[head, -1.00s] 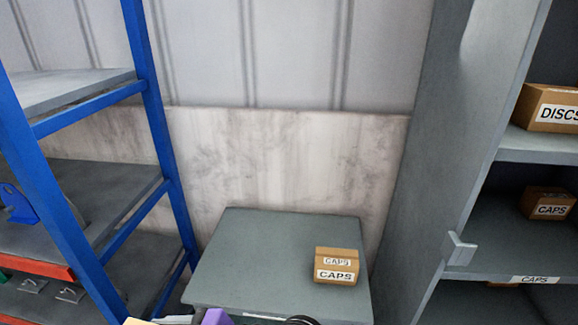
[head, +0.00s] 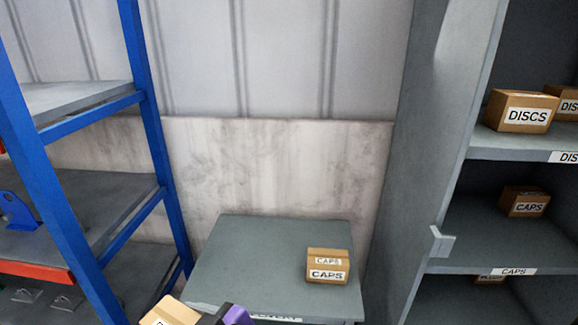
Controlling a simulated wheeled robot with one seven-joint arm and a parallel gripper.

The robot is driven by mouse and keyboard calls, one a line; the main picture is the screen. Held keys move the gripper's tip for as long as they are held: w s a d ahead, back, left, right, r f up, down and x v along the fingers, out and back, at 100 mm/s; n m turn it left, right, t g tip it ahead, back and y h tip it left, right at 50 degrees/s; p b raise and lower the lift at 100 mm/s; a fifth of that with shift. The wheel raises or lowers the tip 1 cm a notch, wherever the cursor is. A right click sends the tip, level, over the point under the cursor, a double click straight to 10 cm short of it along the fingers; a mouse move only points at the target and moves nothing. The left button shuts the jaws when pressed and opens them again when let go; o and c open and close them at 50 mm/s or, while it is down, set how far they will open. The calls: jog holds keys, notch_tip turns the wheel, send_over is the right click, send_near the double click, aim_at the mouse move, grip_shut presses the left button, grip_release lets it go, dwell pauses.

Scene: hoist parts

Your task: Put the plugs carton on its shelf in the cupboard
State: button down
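A tan carton (head: 172,311) with a white label shows at the bottom edge, cut off by the frame. Its label is too cropped to read, so I cannot confirm that it is the plugs carton. My gripper (head: 208,318), dark with a purple part, is right against its right side and appears shut on it; the fingertips are mostly out of frame. The cupboard (head: 440,110) stands open at the right. Its shelves show DISCS and CAPS labels; no plugs label is in view.
A grey table (head: 235,255) bears a CAPS carton (head: 327,267) at its right. DISCS cartons (head: 521,111) stand on the upper cupboard shelf, a CAPS carton (head: 524,202) on the one below. A handle (head: 441,242) juts from the cupboard's edge. A blue rack (head: 150,120) stands left.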

jog(key=w+d+f+m+t+h, duration=0.2)
jog(key=w+d+f, duration=0.1)
jog(key=d, duration=0.3)
jog(key=w+d+f+m+t+h, duration=0.1)
jog(key=w+d+f+m+t, duration=0.15)
jog(key=d, duration=0.35)
jog(key=s+d+f+m+t+h, duration=0.1)
jog(key=s+d+f+m+h, duration=0.1)
jog(key=d+f, duration=0.3)
jog(key=s+d+f+m+t+h, duration=0.1)
jog(key=s+d+f+m+h, duration=0.2)
jog(key=d, duration=1)
jog(key=s+d+f+m+t+h, duration=0.1)
jog(key=s+d+f+m+h, duration=0.2)
jog(key=d+f, duration=0.6)
jog(key=shift+s+f+h, duration=0.15)
jog(key=shift+s+h, duration=0.05)
jog(key=shift+h, duration=0.4)
